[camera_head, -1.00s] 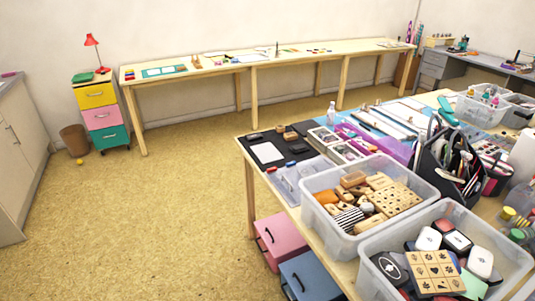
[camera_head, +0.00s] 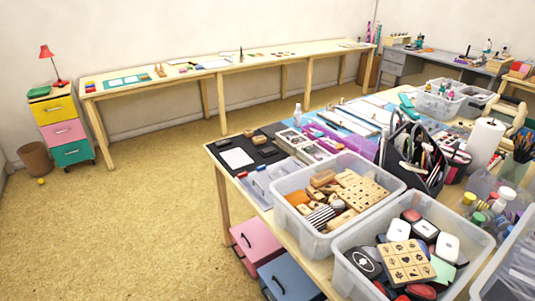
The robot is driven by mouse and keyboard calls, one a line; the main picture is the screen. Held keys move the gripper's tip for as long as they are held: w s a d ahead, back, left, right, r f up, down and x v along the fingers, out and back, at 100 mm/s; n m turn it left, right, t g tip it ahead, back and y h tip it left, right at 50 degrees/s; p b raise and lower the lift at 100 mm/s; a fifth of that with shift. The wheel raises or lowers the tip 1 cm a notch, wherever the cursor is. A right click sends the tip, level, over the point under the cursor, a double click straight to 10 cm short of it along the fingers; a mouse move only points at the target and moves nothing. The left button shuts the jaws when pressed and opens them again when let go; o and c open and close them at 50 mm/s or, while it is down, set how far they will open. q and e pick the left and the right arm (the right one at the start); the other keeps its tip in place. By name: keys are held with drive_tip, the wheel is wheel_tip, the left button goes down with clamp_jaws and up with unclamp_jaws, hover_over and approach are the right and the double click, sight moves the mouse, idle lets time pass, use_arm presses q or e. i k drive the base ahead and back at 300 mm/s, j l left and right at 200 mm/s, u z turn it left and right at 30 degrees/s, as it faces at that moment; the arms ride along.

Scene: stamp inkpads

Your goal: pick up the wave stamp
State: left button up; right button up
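No stamp can be made out for certain as the wave stamp; the designs are too small to read. A clear bin (camera_head: 372,228) on the near table holds several wooden stamps, including a large block with dark motifs (camera_head: 362,188) and a black-and-white striped piece (camera_head: 319,217). A second clear bin (camera_head: 452,205) in front holds inkpads and a wooden block with printed motifs (camera_head: 408,262). A small wooden block (camera_head: 249,133) and dark pads (camera_head: 259,140) lie by a white sheet (camera_head: 237,158) on a dark mat. Neither gripper is in view.
The near table is crowded with a tool caddy (camera_head: 413,160), a paper towel roll (camera_head: 486,141) and bottles. Pink (camera_head: 256,247) and blue (camera_head: 292,277) drawers stand beneath it. A long table (camera_head: 225,68) runs along the back wall. The floor (camera_head: 130,220) at left is open.

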sight(257, 140)
drive_tip(key=i+j, duration=0.4)
drive_tip(key=i+j+z, duration=0.15)
drive_tip(key=i+j, duration=0.25)
drive_tip(key=j, duration=0.15)
